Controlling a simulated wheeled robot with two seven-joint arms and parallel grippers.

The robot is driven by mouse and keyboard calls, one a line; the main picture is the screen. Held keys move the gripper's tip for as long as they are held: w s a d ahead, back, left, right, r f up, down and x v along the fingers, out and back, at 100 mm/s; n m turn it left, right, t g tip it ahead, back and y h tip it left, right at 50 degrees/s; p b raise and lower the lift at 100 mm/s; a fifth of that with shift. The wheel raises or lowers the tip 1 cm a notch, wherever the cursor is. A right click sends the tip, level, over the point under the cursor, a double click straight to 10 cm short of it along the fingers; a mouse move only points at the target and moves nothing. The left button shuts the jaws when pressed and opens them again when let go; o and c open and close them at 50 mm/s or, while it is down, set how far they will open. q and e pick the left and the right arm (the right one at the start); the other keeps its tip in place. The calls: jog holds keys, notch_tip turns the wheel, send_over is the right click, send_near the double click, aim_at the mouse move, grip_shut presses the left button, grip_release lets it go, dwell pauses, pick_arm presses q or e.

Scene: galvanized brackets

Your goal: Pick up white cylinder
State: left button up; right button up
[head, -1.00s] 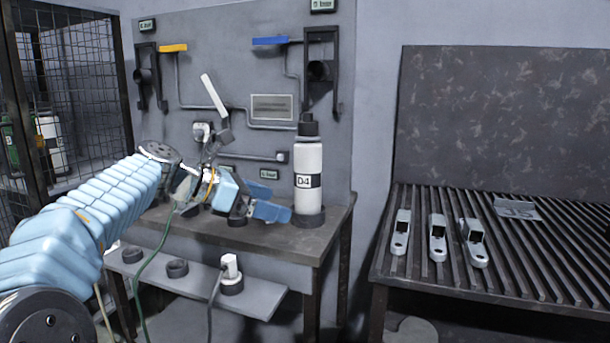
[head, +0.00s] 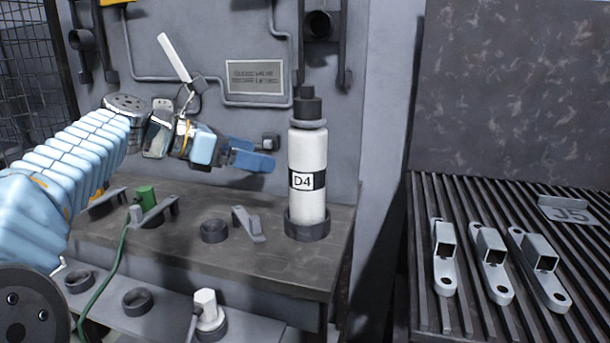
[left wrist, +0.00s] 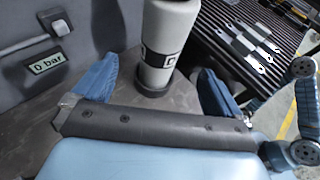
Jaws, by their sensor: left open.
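The white cylinder (head: 308,155) is an upright bottle with a black cap and a black-and-white D4 label. It stands in a dark ring (head: 307,229) on the workbench (head: 180,245). My left gripper (head: 258,158), with blue fingers, is open just left of the cylinder, at the height of its upper body. In the left wrist view the cylinder (left wrist: 165,40) stands ahead, in line with the gap between the spread fingers, with nothing gripped. Its top is cut off there. My right gripper is not seen.
A back panel (head: 230,40) with pipes stands close behind the cylinder. Several grey brackets (head: 492,268) lie on a slatted table (head: 390,290) to the right. An empty ring (head: 214,231) and a small bracket (head: 248,224) sit left of the cylinder.

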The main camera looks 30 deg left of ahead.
aim_at(291, 166)
pick_arm(q)
jog(key=x, duration=0.6)
jog(key=shift+s+f+x, duration=0.1)
jog(key=shift+f+x, duration=0.05)
jog(key=shift+x, duration=0.8)
jog(key=shift+s+f+x, duration=0.1)
jog(key=shift+x, duration=0.8)
jog(key=shift+s+f+x, duration=0.1)
jog(key=shift+f+x, duration=0.05)
jog(key=shift+x, duration=0.8)
jog(key=shift+d, duration=0.2)
jog(key=c, duration=1.8)
jog(key=shift+r, duration=0.2)
grip_shut()
